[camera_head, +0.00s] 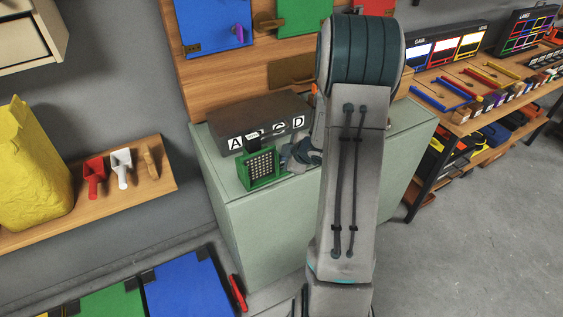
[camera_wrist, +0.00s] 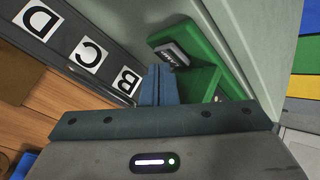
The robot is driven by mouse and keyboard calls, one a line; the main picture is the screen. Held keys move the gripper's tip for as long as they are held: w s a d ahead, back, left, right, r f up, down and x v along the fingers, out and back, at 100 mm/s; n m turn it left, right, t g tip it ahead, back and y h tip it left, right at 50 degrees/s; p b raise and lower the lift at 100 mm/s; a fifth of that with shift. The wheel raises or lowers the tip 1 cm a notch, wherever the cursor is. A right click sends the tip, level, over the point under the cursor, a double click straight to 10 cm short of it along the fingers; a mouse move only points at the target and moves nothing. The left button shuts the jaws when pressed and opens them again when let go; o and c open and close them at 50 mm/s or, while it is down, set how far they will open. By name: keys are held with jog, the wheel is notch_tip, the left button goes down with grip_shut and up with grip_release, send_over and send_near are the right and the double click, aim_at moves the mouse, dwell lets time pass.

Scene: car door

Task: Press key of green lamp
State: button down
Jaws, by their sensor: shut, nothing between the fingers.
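The green lamp (camera_head: 258,169) stands on the pale green cabinet, its grid face toward the front left in the head view. In the wrist view the green lamp (camera_wrist: 206,45) is just beyond and right of my fingertips. A dark piece with light marks (camera_wrist: 172,54) sits on its green body; I cannot tell whether it is the key. My gripper (camera_wrist: 160,70) is shut and empty, with its fingers side by side. In the head view my gripper (camera_head: 297,156) is right of the lamp, partly hidden by my arm. I cannot tell whether the fingertips touch the lamp.
A dark box with letter tiles (camera_head: 262,122) lies behind the lamp, close to my gripper; its tiles (camera_wrist: 84,54) also show in the wrist view. The cabinet top (camera_head: 222,165) is bare left of the lamp. A wooden panel with coloured plates (camera_head: 212,75) rises behind.

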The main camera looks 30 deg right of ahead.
jog(key=shift+f, duration=0.2)
dwell(0.5)
jog(key=shift+f+b, duration=0.3)
jog(key=shift+b, duration=0.1)
jog(key=shift+r, duration=0.1)
jog(key=shift+r+p, duration=0.35)
jog(key=shift+p, duration=0.15)
notch_tip(320, 180, up, 6)
jog(key=p, duration=0.6)
dwell(0.3)
